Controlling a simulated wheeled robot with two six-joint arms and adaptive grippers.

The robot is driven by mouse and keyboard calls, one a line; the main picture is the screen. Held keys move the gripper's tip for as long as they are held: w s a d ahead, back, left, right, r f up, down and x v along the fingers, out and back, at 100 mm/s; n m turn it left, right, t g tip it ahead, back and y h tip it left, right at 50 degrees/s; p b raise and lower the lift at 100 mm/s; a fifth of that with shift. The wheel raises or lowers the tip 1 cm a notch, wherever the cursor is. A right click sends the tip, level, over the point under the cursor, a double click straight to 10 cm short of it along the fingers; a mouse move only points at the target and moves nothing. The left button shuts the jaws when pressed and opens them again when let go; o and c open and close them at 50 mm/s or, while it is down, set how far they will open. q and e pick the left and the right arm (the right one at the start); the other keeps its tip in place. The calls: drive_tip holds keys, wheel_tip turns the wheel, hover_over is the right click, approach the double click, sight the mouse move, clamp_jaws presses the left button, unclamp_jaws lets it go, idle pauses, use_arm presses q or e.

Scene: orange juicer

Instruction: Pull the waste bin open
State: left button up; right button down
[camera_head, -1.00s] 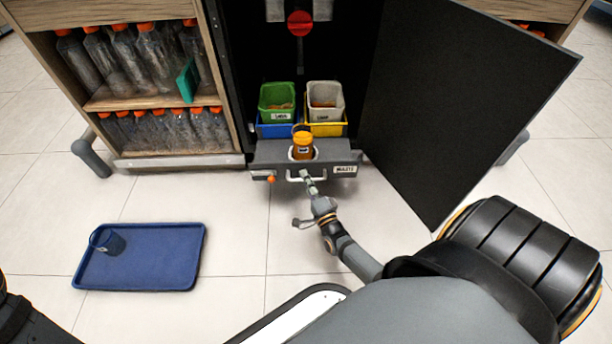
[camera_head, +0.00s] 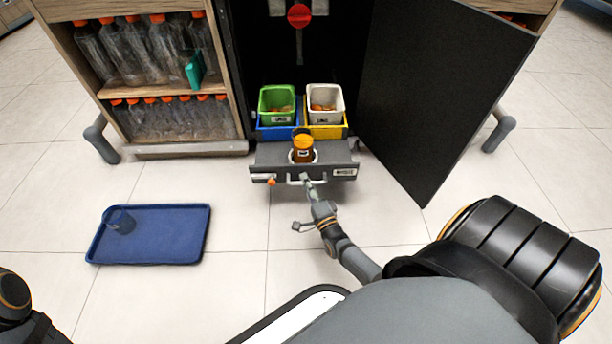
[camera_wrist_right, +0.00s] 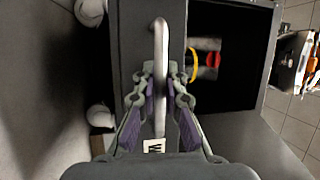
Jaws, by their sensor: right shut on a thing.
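The waste bin is a grey drawer front (camera_head: 266,158) with a white label (camera_head: 344,172) at the base of the dark juicer cabinet. It stands pulled out from the cabinet. A pale bar handle (camera_head: 292,181) is on its front. My right gripper (camera_head: 307,182) is shut on this handle. In the right wrist view, the handle (camera_wrist_right: 160,35) runs between the two fingers of the gripper (camera_wrist_right: 160,85). A green bin (camera_head: 277,113) and a white bin (camera_head: 326,112) sit behind the drawer front. My left gripper is not in view; only part of my left arm shows at lower left.
The black cabinet door (camera_head: 440,100) hangs open at right. A blue tray (camera_head: 165,245) with a cup (camera_head: 120,220) is at left. A bottle shelf (camera_head: 190,149) stands at upper left.

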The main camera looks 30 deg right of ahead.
drive_tip(key=c, duration=1.7)
unclamp_jaws()
drive_tip(key=v, duration=1.2)
